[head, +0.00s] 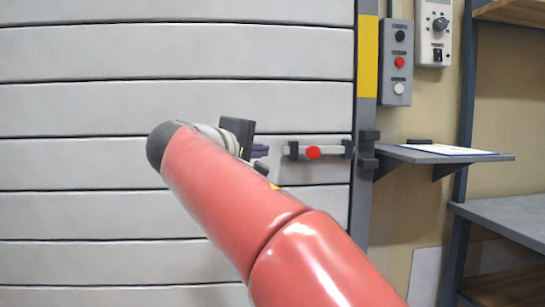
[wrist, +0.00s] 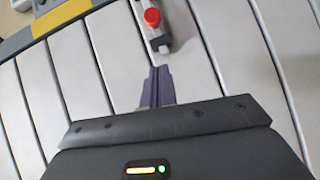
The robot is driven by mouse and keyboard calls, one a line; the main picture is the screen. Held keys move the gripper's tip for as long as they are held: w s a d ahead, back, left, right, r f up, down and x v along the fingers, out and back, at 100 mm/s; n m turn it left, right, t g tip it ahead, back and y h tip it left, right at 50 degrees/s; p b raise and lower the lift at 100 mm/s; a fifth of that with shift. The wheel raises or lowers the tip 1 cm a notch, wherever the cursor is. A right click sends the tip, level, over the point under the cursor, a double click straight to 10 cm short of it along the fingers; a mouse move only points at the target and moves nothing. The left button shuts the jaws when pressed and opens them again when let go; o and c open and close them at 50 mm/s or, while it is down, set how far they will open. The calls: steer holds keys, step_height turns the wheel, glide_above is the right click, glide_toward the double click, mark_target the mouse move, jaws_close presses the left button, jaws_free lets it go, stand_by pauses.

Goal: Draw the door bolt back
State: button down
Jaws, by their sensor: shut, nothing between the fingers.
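The door bolt (head: 332,150) is a light grey bar lying level on the pale slatted door (head: 180,105), with a dark bracket at each end. Its red knob (head: 313,152) sits left of the bar's middle, near the left bracket. The red knob also shows at the top of the wrist view (wrist: 152,17). My gripper (head: 266,150) is left of the bolt, its purple fingers together and empty. In the wrist view the fingertips (wrist: 156,69) are just short of the bolt's near bracket (wrist: 163,48), apparently apart from it. My arm hides part of the door.
A small shelf (head: 400,155) with a paper sticks out beyond the post. A button box (head: 396,62) hangs above it. The door face left of my gripper is clear.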

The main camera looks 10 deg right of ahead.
mark_target(309, 151)
steer(key=shift+s+d+p+x, duration=0.15)
steer(key=shift+s+d+x, duration=0.2)
steer(key=shift+x, duration=1.75)
steer(key=shift+s+d+p+x, duration=0.2)
steer(key=shift+d+x, duration=0.2)
steer(key=shift+x, duration=1.7)
steer(key=shift+s+d+p+x, duration=0.15)
steer(key=shift+s+d+x, duration=0.2)
steer(key=shift+x, duration=1.8)
steer(key=shift+d, duration=0.1)
steer(key=shift+w+d, duration=0.1)
steer(key=shift+d, duration=0.9)
steer(key=shift+a, duration=0.15)
